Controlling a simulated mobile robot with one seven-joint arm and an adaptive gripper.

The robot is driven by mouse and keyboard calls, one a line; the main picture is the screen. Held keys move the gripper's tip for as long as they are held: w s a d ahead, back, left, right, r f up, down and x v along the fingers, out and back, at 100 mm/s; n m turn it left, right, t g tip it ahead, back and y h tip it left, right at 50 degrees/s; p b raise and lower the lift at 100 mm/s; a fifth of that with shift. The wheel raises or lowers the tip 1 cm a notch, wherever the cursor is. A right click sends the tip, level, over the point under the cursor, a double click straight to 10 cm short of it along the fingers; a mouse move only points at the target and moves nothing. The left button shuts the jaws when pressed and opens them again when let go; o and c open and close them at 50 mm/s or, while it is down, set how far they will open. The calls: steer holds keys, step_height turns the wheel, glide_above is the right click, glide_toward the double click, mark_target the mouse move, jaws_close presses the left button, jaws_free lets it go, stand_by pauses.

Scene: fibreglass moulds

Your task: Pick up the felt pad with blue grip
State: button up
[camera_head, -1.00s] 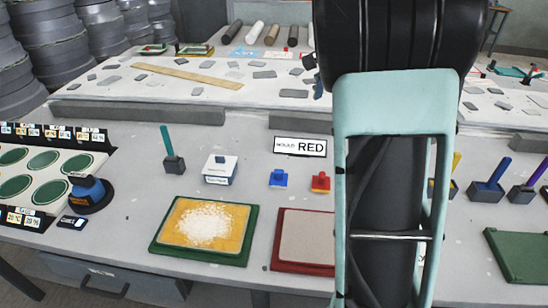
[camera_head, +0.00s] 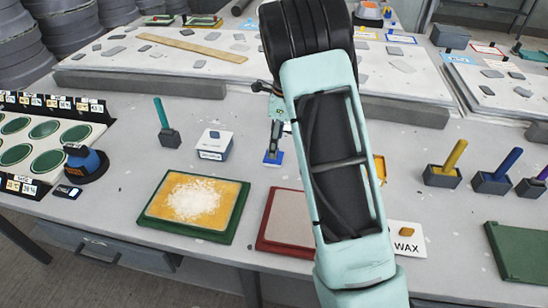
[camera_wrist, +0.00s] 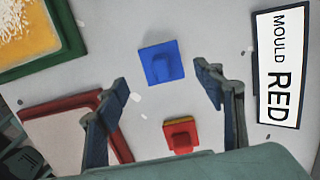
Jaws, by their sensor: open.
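The felt pad with blue grip (camera_wrist: 161,62) lies on the grey table in the wrist view, just beyond and between my open fingertips. It also shows in the head view (camera_head: 273,158), partly hidden behind my gripper (camera_head: 276,138). I cannot tell the exact height of the fingers above the table.
The MOULD RED sign (camera_wrist: 280,68) stands to the right in the wrist view. The red-rimmed mould (camera_head: 274,243) and the green tray with white powder (camera_head: 150,220) lie in front.

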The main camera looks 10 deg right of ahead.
steer(key=f, duration=0.5)
steer(key=shift+w+a+f, duration=0.3)
steer(key=shift+f, duration=0.1)
steer(key=c, duration=1.3)
